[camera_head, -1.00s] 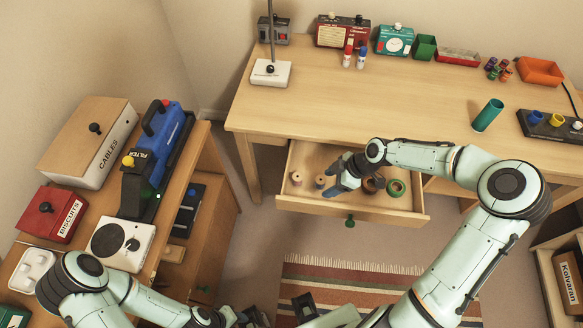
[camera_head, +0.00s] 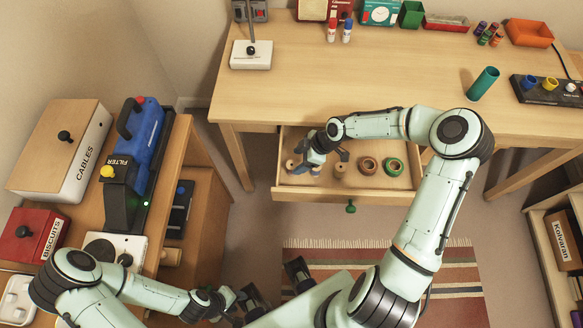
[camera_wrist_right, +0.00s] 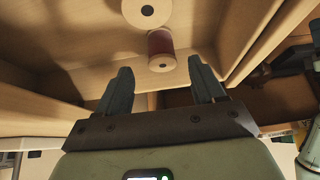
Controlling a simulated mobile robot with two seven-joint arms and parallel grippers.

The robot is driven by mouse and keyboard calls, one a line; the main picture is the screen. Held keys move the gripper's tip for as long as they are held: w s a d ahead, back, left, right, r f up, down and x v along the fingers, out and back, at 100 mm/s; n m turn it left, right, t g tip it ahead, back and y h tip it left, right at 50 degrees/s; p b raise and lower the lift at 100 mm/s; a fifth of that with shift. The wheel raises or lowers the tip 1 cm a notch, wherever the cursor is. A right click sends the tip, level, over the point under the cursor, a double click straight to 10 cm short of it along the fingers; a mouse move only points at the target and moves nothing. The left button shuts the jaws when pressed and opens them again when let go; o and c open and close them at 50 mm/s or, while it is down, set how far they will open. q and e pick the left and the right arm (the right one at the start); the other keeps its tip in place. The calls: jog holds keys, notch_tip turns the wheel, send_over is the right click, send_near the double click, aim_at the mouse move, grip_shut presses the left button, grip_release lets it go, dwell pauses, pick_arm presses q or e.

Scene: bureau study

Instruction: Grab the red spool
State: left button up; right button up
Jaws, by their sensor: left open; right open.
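The red spool (camera_wrist_right: 160,44) has a dark red thread band between pale wooden ends. In the right wrist view it stands in the drawer, just beyond my right gripper (camera_wrist_right: 160,66) and roughly in line with the gap between its open fingers. Nothing is between the fingers. In the head view my right gripper (camera_head: 325,162) reaches down into the drawer from the right and covers much of the spools under it, so the red thread does not show there. My left gripper (camera_head: 246,299) is open and low, at the bottom of the picture, far from the drawer.
The desk (camera_head: 390,80) overhangs the drawer's back.

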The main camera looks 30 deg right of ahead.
aim_at(292, 164)
jog(key=x, duration=0.4)
jog(key=shift+s+a+r+b, duration=0.15)
jog(key=shift+a+b, duration=0.05)
jog(key=shift+b, duration=0.1)
jog(key=shift+w+a+f, duration=0.2)
jog(key=shift+f, duration=0.35)
jog(key=c, duration=1.1)
pick_arm(q)
jog(key=shift+s+f, duration=0.1)
jog(key=shift+f, duration=0.35)
pick_arm(e)
jog(key=shift+r, duration=0.15)
pick_arm(q)
jog(key=r+p, duration=0.1)
jog(key=w+r+p, duration=0.1)
jog(key=r+p, duration=0.1)
jog(key=r, duration=0.1)
jog(key=shift+w, duration=0.25)
pick_arm(e)
notch_tip(292, 164, up, 20)
jog(key=shift+f, duration=0.1)
